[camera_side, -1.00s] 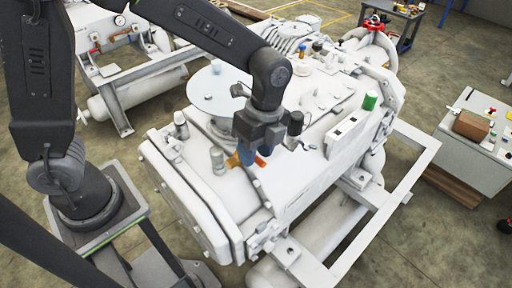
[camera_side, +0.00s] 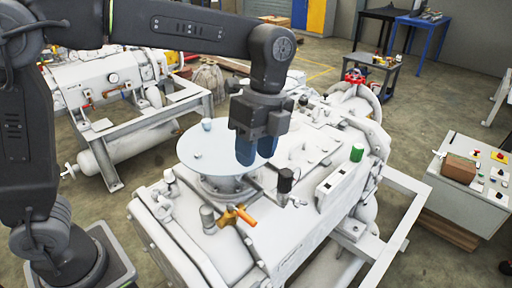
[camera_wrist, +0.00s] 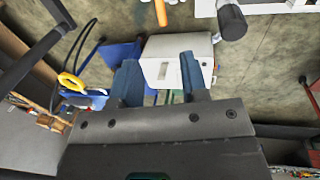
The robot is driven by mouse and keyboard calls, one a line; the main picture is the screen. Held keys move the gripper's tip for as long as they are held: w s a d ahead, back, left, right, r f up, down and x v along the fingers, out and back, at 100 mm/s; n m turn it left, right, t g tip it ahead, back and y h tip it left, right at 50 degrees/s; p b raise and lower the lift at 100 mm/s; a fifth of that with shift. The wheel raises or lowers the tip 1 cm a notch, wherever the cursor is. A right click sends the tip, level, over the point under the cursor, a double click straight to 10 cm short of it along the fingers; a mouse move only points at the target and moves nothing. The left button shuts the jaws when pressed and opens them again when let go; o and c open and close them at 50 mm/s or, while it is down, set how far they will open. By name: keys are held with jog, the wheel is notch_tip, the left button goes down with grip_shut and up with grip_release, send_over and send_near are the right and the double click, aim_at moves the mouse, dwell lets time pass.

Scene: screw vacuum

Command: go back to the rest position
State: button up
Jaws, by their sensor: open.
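My gripper (camera_side: 257,155) hangs below my wrist, above the white vacuum machine (camera_side: 290,235) in the side view. Its blue fingers are apart with nothing between them. In the wrist view the gripper (camera_wrist: 162,82) shows two separated fingers, with a white box (camera_wrist: 170,58) beyond them. An orange valve handle (camera_side: 236,215) sits on the machine, below and a little left of the fingers, apart from them.
A round light plate (camera_side: 205,155) stands on the machine just left of my gripper. A green cap (camera_side: 357,153) and a red handwheel (camera_side: 355,77) are to the right. A grey control cabinet (camera_side: 470,190) stands at the far right.

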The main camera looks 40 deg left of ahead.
jog(key=s+a+f+n+t, duration=0.1)
jog(key=s+a+n+t, duration=0.6)
jog(key=s+a+n, duration=0.6)
jog(key=n, duration=0.5)
jog(key=shift+s+a+t, duration=0.2)
jog(key=shift+s+t, duration=0.05)
jog(key=shift+t, duration=0.15)
